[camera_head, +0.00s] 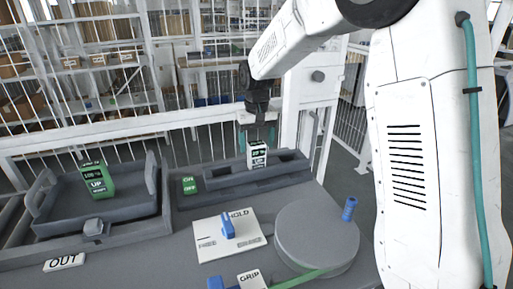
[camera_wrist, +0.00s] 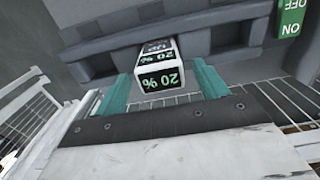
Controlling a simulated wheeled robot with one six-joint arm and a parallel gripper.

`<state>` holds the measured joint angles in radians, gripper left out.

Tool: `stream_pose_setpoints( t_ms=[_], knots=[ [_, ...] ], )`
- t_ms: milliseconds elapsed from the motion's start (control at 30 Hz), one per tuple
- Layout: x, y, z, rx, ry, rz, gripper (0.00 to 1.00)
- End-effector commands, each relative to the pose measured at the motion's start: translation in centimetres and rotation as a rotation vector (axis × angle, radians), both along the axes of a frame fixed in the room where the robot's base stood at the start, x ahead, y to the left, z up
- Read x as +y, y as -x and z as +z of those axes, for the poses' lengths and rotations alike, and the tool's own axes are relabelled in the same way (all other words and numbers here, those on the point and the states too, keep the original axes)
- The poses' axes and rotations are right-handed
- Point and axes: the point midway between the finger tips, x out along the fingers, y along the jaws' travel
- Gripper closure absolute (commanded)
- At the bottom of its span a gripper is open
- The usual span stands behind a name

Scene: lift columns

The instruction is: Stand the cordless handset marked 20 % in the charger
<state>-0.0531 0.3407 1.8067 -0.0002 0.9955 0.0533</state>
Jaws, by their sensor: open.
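The white handset marked 20 % (camera_head: 258,156) is upright at the long grey slotted holder (camera_head: 215,178), which looks like the charger. Its 20 % label also shows in the wrist view (camera_wrist: 160,77). I cannot tell whether its foot is fully seated in a slot. My gripper (camera_head: 257,138) comes down from above, with its teal fingers open on either side of the handset's top. In the wrist view the gripper (camera_wrist: 162,88) has the handset between its fingers, with a gap visible at least on the right.
A green ON/OFF switch (camera_head: 189,185) sits at the holder's left. A white HOLD plate (camera_head: 210,246) with a blue lever and a round grey turntable (camera_head: 315,235) are in front.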

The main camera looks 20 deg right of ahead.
Motion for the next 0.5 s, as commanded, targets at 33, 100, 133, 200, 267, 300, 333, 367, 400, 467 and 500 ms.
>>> stream_pose_setpoints(
  t_ms=[33,100,133,200,267,300,333,367,400,467,500],
  knots=[
    [0.0,-0.1,1.2,-0.006,0.000,0.000,0.28],
    [0.0,-0.1,2.8,-0.006,0.000,0.000,0.28],
    [0.0,-0.1,3.4,-0.005,0.000,0.000,0.28],
    [0.0,-0.1,5.0,-0.006,0.000,0.000,0.28],
    [0.0,-0.1,6.1,-0.005,0.000,0.000,0.28],
    [0.0,-0.1,6.8,-0.005,0.000,0.000,0.28],
    [0.0,-0.1,7.3,-0.004,0.000,0.000,0.28],
    [0.0,-0.1,7.7,-0.004,0.000,0.000,0.28],
    [0.0,-0.1,8.3,-0.004,0.000,0.000,0.28],
    [0.0,-0.1,8.9,-0.003,0.000,0.000,0.28],
    [0.0,-0.1,9.2,-0.003,0.000,0.000,0.28]
  ],
)
